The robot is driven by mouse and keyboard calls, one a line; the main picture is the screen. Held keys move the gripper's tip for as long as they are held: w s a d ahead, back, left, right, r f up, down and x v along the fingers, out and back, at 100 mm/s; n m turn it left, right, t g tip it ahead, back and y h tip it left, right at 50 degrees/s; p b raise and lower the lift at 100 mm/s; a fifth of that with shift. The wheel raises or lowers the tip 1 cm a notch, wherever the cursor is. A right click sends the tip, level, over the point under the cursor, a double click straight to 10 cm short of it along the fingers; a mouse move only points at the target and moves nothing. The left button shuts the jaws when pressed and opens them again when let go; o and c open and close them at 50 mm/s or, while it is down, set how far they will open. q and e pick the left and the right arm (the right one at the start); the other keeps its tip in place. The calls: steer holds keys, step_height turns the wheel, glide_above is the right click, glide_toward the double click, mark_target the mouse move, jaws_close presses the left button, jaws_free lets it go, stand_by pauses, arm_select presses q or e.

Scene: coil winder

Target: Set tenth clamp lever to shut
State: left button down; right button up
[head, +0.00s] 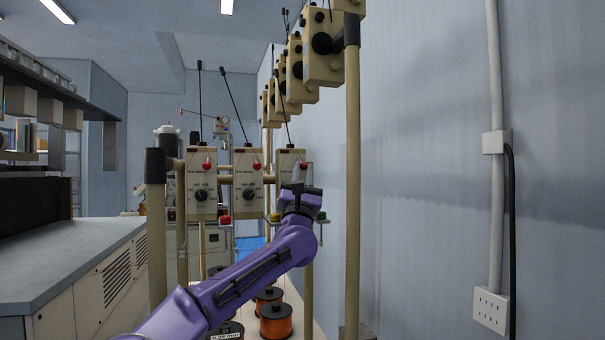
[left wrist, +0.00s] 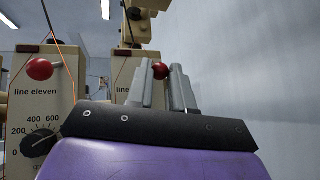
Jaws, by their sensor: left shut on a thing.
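A clamp lever with a red ball knob (left wrist: 160,71) sits on the front of a cream tension box (left wrist: 124,72). In the head view this is the right-hand of three front boxes (head: 286,160). My left gripper (head: 298,174) is raised in front of it, its two grey fingers on either side of the red knob in the left wrist view. It is shut on the lever's knob. How far the lever is turned is hard to tell. My right gripper is not in view.
The neighbouring box, marked line eleven (left wrist: 25,105), has its own red knob (left wrist: 39,69) and a dial. A beige post (head: 352,200) stands right of my arm. Copper wire spools (head: 276,320) stand below. A grey cabinet (head: 75,270) is at left.

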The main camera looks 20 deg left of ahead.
arm_select(q)
steer(key=shift+r, duration=0.1)
steer(key=c, duration=1.2)
jaws_free()
steer(key=shift+o, duration=1)
steer(key=shift+w, duration=0.15)
steer(key=shift+f, duration=0.25)
steer(key=b+v, duration=0.7)
steer(key=v, duration=0.3)
steer(key=shift+s, duration=0.2)
steer(key=shift+f, duration=0.15)
